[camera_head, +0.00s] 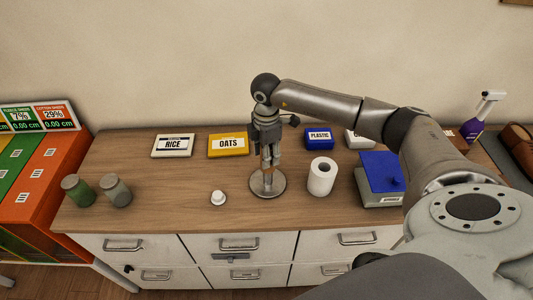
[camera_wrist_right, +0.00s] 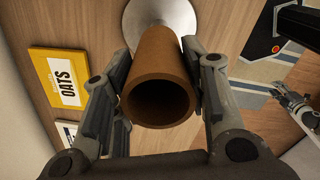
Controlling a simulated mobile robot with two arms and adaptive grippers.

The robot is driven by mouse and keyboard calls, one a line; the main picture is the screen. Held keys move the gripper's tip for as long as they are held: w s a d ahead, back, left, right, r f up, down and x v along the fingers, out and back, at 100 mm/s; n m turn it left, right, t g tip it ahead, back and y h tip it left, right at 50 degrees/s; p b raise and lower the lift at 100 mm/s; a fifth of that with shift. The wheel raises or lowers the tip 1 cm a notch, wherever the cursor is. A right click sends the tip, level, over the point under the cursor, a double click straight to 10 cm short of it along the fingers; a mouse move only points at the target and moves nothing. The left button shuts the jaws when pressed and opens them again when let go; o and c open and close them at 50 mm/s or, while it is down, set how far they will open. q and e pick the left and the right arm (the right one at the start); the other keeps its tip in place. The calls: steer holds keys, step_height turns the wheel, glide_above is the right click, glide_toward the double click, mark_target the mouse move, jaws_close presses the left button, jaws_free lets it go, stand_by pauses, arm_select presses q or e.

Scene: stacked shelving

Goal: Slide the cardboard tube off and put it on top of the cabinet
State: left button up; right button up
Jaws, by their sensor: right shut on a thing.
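The brown cardboard tube (camera_wrist_right: 160,65) stands upright over the round metal base (camera_head: 281,183) of a holder on the wooden cabinet top (camera_head: 160,212). My right gripper (camera_head: 268,165) points down from above and is shut on the tube. In the right wrist view the two fingers (camera_wrist_right: 160,85) press on opposite sides of it, and its open end faces the camera. In the head view the fingers hide most of the tube. At the right of the wrist view is what looks like my left gripper (camera_wrist_right: 292,103); its jaws are unclear. It does not show in the head view.
A white paper roll (camera_head: 322,177) stands close right of the base. A small white knob-like object (camera_head: 218,198) lies to its left. Boxes marked RICE (camera_head: 173,146), OATS (camera_head: 228,145) and PLASTIC (camera_head: 319,139) line the back. The front left top is mostly clear beyond two jars (camera_head: 78,190).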

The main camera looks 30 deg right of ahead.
steer(key=shift+r+p, duration=2.65)
steer(key=shift+r, duration=1.35)
